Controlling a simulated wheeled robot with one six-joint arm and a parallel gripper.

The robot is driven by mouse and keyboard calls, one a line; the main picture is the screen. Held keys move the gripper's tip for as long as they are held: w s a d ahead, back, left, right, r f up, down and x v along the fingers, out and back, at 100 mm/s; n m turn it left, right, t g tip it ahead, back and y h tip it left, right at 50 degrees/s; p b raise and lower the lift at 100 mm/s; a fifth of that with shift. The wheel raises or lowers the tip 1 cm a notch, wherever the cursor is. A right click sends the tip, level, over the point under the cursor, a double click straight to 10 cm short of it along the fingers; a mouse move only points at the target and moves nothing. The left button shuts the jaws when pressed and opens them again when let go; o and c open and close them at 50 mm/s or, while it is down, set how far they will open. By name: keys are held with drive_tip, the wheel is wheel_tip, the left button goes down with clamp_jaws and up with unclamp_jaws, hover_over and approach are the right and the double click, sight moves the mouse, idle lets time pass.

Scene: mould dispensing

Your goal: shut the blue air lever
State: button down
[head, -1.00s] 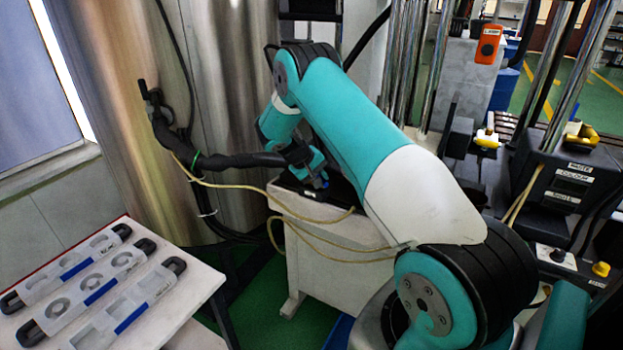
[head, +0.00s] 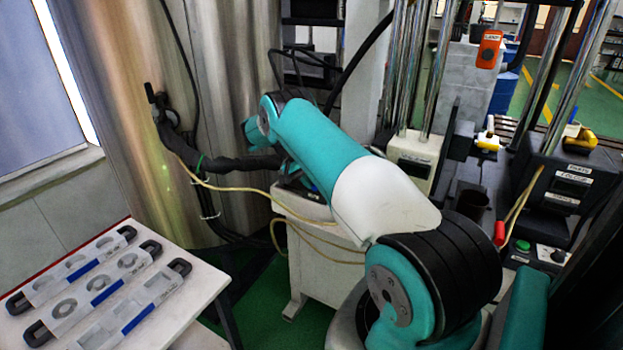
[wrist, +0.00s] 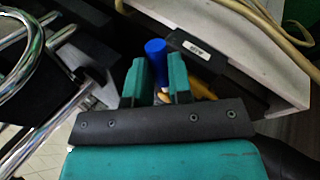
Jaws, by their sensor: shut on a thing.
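The blue air lever (wrist: 156,52) shows in the wrist view as a blue, rounded piece at and between the fingertips. My gripper (wrist: 157,72) has two teal fingers, one on each side of the lever, and is shut on it. The lower part of the lever is hidden between the fingers. A yellow piece (wrist: 202,89) lies just to the right of the right finger. In the head view my arm hides the lever and the gripper, so I cannot tell the lever's angle there.
A dark panel with a small white label (wrist: 193,47) sits on the pale cabinet edge, close right of the fingers. Shiny metal tubes (wrist: 28,60) are at left. In the head view, a white cabinet (head: 320,265) carries a loose beige hose, and a table (head: 185,305) holds moulds.

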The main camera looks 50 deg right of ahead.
drive_tip(key=shift+r, duration=0.1)
idle(0.3)
drive_tip(key=c, duration=1)
unclamp_jaws()
drive_tip(key=shift+c, duration=0.2)
